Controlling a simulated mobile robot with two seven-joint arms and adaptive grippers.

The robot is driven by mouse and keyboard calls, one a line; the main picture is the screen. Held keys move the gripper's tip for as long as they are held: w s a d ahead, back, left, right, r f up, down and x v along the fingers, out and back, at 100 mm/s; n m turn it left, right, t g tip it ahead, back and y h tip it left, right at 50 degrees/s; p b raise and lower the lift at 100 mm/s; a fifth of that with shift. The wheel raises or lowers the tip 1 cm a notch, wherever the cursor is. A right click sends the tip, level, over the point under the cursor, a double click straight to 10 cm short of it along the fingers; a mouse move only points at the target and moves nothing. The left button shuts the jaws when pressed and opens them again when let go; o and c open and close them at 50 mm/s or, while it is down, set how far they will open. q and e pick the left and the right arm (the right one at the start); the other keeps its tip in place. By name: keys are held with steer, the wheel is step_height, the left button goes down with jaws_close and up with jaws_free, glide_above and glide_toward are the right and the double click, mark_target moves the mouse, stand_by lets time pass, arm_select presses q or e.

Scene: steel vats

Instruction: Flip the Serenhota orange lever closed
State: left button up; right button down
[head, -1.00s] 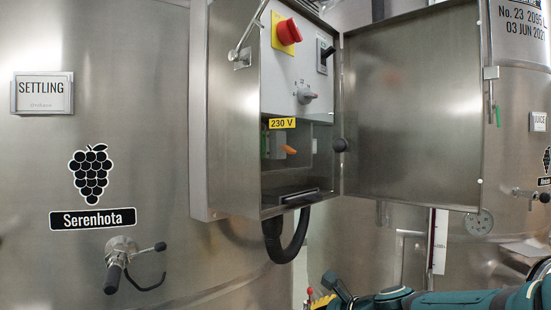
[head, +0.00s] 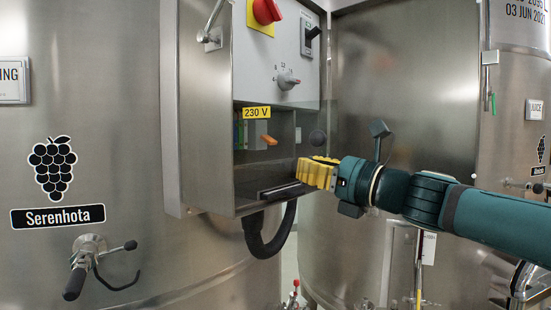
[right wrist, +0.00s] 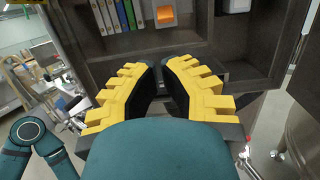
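The orange lever (head: 268,140) is inside the open steel control cabinet, below the yellow 230 V label (head: 256,113). In the right wrist view an orange patch (right wrist: 164,16) in a pale housing shows at the top. The Serenhota vat (head: 110,150), with its grape label, stands at the left. My right gripper (head: 303,172), with yellow toothed fingers, is at the cabinet's lower right opening, right of and below the lever and apart from it. In the right wrist view its fingers stand somewhat apart with nothing seen between them. My left gripper is out of view.
A red stop button (head: 266,11) and a grey rotary switch (head: 288,80) sit on the cabinet's upper panel. The cabinet door (head: 405,80) stands open at the right, behind my right arm. A black cable (head: 268,240) hangs below the cabinet. A valve (head: 85,262) juts from the vat.

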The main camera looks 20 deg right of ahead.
steer(key=x, duration=1)
steer(key=shift+p, duration=0.3)
steer(key=shift+s+r+p, duration=0.1)
steer(key=shift+r+p, duration=0.05)
steer(key=shift+p, duration=0.5)
steer(key=shift+d, duration=0.1)
steer(key=shift+g+p, duration=0.3)
